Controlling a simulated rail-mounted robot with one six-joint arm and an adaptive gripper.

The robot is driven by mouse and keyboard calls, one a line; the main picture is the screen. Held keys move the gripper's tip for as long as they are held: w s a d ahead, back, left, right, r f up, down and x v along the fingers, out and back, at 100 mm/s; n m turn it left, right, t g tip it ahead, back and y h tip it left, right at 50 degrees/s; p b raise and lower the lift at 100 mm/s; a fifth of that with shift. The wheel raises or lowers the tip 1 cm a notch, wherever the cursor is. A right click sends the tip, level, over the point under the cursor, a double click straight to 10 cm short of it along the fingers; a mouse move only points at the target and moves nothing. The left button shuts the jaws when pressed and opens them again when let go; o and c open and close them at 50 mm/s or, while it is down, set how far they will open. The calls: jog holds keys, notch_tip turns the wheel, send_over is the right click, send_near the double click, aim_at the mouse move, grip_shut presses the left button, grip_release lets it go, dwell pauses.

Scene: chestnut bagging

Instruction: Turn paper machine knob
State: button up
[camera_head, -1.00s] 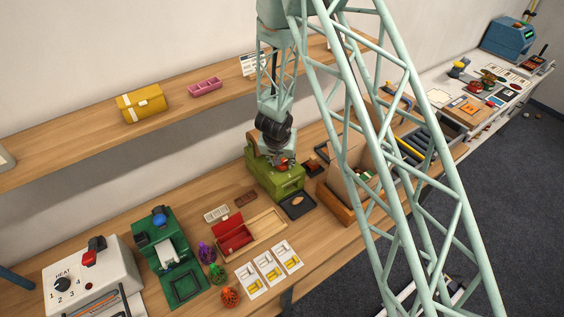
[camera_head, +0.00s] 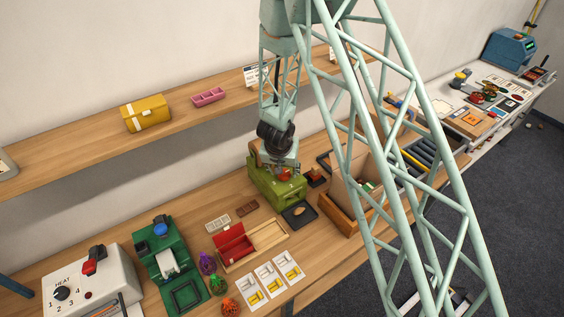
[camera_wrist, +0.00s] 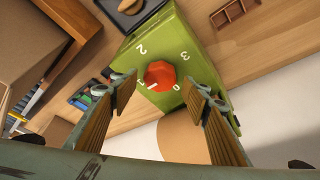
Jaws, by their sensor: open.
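The olive-green machine (camera_head: 272,188) stands on the wooden bench, below my gripper (camera_head: 284,168). In the wrist view its top face (camera_wrist: 188,48) carries the numbers 0, 1, 2 and 3 around a red-orange faceted knob (camera_wrist: 160,76). My gripper (camera_wrist: 156,92) is open, with one finger to the left of the knob and the other to its right. The knob shows between the fingertips, with a visible gap on each side. A small white mark lies at the knob's lower edge, between the 0 and the 1.
A black tray (camera_head: 289,222) with a brown item lies in front of the machine. An open cardboard-lined wooden box (camera_head: 332,210) stands close on its right. A red box (camera_head: 222,245) in a wooden tray is at the front left. The shelf (camera_head: 80,143) runs along the wall behind.

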jog(key=v, duration=1)
jog(key=shift+r, duration=0.25)
jog(key=shift+s, duration=0.15)
dwell(0.6)
jog(key=s+r+n+y+b, duration=0.1)
jog(key=s+r+y+b, duration=0.15)
jog(key=r, duration=0.55)
jog(key=s+r+y+b, duration=0.1)
jog(key=r+b, duration=0.3)
jog(key=r, duration=0.3)
jog(key=s+d+r+n+b, duration=0.1)
jog(key=s+d+r+b, duration=0.4)
jog(key=s+r, duration=0.45)
jog(key=s+d+f+h+b, duration=0.1)
jog(key=s+d+b, duration=0.2)
jog(key=s+d, duration=0.3)
jog(key=s+d+f+h+b, duration=0.1)
jog(key=s+d+b, duration=0.3)
jog(key=s, duration=1.2)
jog(key=s+d+f+h+b, duration=0.1)
jog(key=s+d+b, duration=0.2)
jog(key=s+d, duration=0.5)
jog(key=s, duration=0.4)
jog(key=shift+d+f+b, duration=0.25)
jog(key=shift+f+b, duration=0.1)
jog(key=shift+b, duration=0.05)
